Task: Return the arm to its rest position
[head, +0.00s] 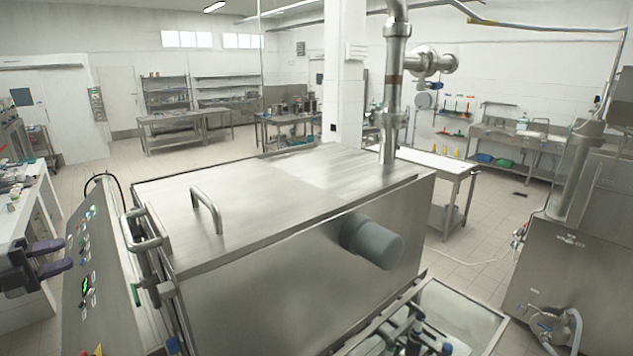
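My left gripper (66,253) is at the left edge of the head view. Its two dark purple fingers point right, one above the other, with a gap between them, and nothing shows in the gap. It is beside the slanted control panel (92,265), to the left of it. I cannot tell whether it is clear of the white counter behind it. My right gripper is not in view.
A large steel machine (300,285) with a lid handle (207,208) and a grey cylinder fills the middle. A white counter (30,215) with small items stands at left. Another steel machine (575,265) stands at right. Tiled floor is free behind.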

